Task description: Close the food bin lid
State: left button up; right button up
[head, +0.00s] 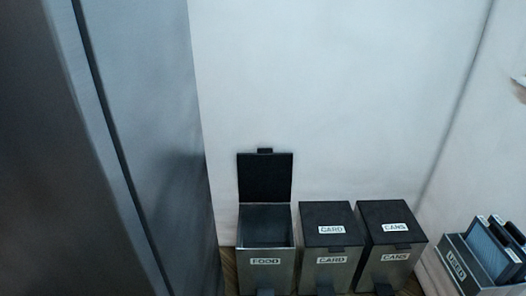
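The food bin (266,284) is a grey metal bin with a white FOOD label on its front, at the bottom middle of the head view. Its black lid (265,178) stands upright at the back, against or close to the white wall, with a small tab on its top edge. The bin's mouth is open and its inside looks empty as far as I can see. Neither of my grippers shows in the head view.
The card bin (331,225) and the cans bin (390,219) stand to the right with lids shut. A labelled grey crate (455,265) holding blue and dark flat items is at the lower right. A tall metal cabinet (150,120) fills the left side.

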aim_at(265, 175)
jog(key=i+l+u, duration=0.1)
jog(key=u, duration=0.4)
jog(key=l+u, duration=0.15)
jog(key=u, duration=0.35)
jog(key=i+l+u, duration=0.15)
jog(key=l+u, duration=0.15)
jog(key=l, duration=0.35)
jog(key=l+u, duration=0.3)
jog(key=l, duration=0.8)
jog(key=i+l, duration=0.1)
jog(key=l, duration=0.3)
